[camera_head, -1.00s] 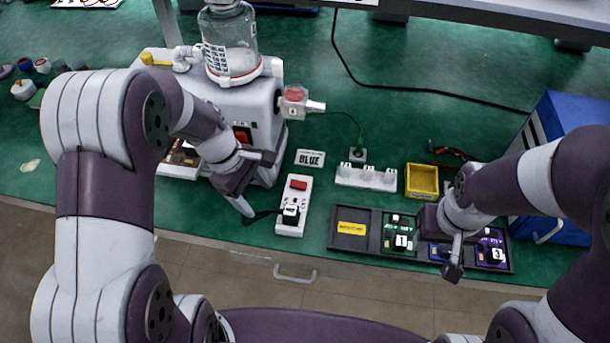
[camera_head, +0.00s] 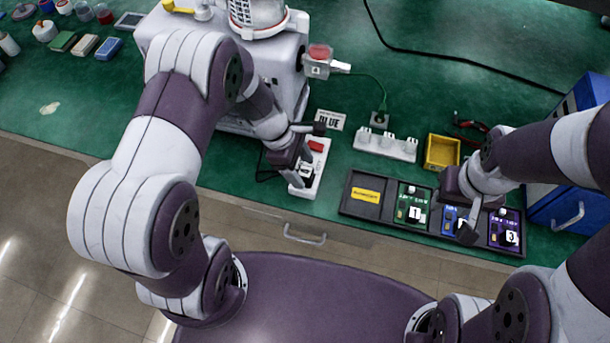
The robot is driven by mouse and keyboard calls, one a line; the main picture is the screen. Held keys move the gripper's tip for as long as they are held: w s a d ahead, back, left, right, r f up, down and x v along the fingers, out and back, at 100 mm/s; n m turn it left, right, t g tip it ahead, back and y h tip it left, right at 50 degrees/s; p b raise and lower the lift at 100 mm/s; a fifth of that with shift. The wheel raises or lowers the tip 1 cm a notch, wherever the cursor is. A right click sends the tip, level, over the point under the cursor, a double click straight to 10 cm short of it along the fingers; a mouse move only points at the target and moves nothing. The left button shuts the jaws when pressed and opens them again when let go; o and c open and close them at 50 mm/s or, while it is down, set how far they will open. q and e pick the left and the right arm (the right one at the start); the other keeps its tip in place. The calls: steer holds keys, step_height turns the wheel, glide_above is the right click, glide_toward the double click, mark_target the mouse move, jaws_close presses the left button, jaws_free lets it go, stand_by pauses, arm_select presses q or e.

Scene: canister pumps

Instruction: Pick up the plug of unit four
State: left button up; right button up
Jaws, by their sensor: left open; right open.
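A pump unit (camera_head: 222,60) with a clear canister stands at the back left; a block (camera_head: 317,69) on its side reads 4. A white power strip (camera_head: 319,158) with a red switch lies in front of it. A small dark plug (camera_head: 308,177) sits at the strip's near end, partly hidden; I cannot read its label now. My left gripper (camera_head: 308,160) is open over the strip, its fingers near the plug. I cannot tell whether they touch it. My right gripper (camera_head: 482,220) is open and empty over the dark tray (camera_head: 361,209).
The tray holds a green card marked 1, a partly hidden blue card and a purple card marked 3. A blue box (camera_head: 562,204) stands at right.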

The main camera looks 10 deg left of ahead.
arm_select(q)
steer(key=shift+d+f, duration=0.25)
steer(key=shift+f, duration=0.3)
steer(key=shift+w+f, duration=0.15)
steer(key=shift+w, duration=0.05)
steer(key=shift+s, duration=0.15)
steer(key=c, duration=1.1)
steer(key=shift+c, duration=0.2)
